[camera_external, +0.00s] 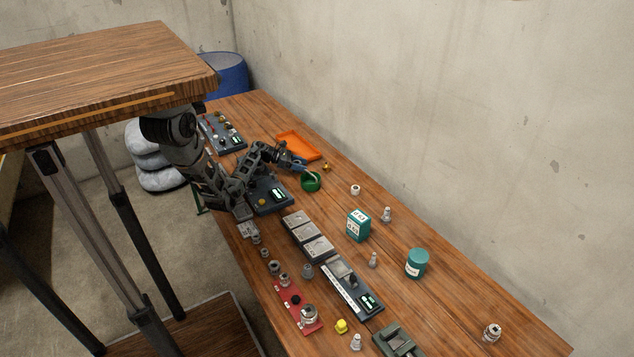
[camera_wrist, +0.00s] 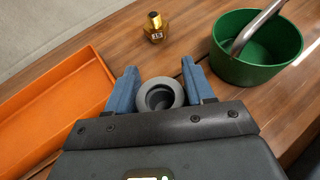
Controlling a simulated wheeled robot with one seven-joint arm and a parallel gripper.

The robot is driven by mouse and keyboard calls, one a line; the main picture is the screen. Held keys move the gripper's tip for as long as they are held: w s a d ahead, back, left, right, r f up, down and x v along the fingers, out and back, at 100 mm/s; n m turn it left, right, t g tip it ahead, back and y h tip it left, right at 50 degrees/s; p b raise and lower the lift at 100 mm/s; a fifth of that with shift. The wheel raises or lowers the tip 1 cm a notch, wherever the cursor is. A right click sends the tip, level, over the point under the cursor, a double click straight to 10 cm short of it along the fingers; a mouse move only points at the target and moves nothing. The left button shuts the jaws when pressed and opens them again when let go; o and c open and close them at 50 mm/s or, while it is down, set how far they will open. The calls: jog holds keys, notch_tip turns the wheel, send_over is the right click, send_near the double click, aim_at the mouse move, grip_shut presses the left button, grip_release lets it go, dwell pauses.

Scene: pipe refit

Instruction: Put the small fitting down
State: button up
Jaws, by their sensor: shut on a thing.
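A small grey, round, hollow fitting (camera_wrist: 161,82) sits between the blue fingers of my gripper (camera_wrist: 158,88) in the wrist view. My gripper is shut on it, with its open end facing the camera. In the external view my gripper (camera_external: 299,167) is over the far part of the workbench, between the orange tray and the green pot. The fitting cannot be made out there. Whether the fitting touches the bench is unclear.
An orange tray (camera_wrist: 62,100) lies left of the fingers, its visible floor empty. A green pot (camera_wrist: 256,62) with a metal handle stands right. A brass fitting (camera_wrist: 155,28) stands beyond the fingers on bare wood. Several fittings, boxes and a teal canister (camera_external: 416,264) occupy the nearer bench (camera_external: 470,290).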

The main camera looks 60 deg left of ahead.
jog(key=o, duration=1)
jog(key=shift+f, duration=0.15)
jog(key=shift+o, duration=0.2)
jog(key=shift+r, duration=0.2)
jog(key=v, duration=0.4)
jog(key=shift+a, duration=0.1)
notch_tip(320, 180, up, 7)
jog(key=shift+s+r, duration=0.15)
jog(key=shift+s, duration=0.25)
jog(key=shift+a, duration=0.15)
